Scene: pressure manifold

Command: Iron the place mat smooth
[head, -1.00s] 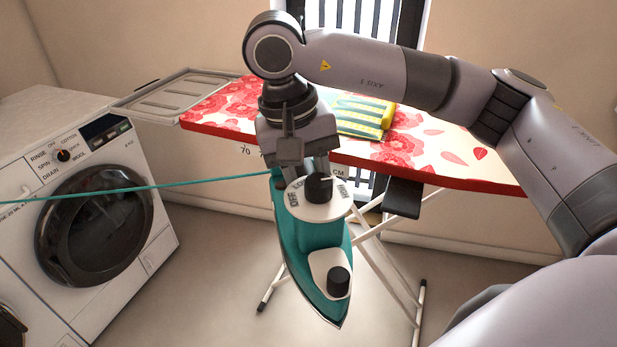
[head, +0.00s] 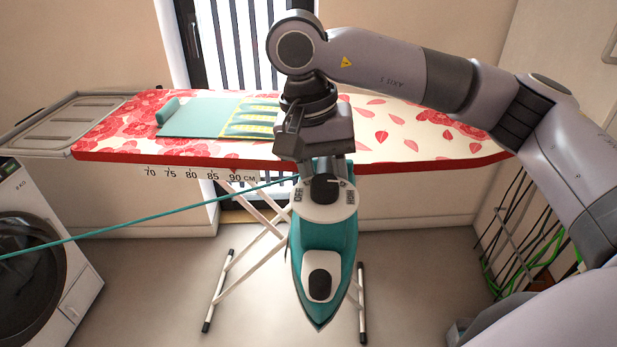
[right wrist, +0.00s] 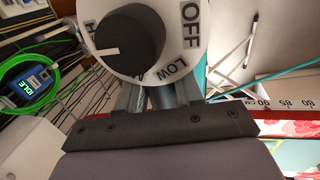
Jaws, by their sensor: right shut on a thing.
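The teal iron (head: 322,258) hangs from my right gripper (head: 322,172), in front of the ironing board and above the floor, its pointed end toward me. The gripper is shut on it just behind the white dial plate. The dial (right wrist: 130,35) fills the top of the right wrist view, with OFF and LOW readable. The place mat (head: 200,117) lies on the board, teal at left with a rolled-up left end, and yellow-green striped at right. My right arm hides its right part. My left gripper is not seen.
The ironing board (head: 400,160) has a red floral cover and a centimetre scale. A teal cord (head: 130,222) runs left from the iron. A washing machine (head: 50,260) stands at left. Cables (head: 520,235) hang at right. The board's right part is clear.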

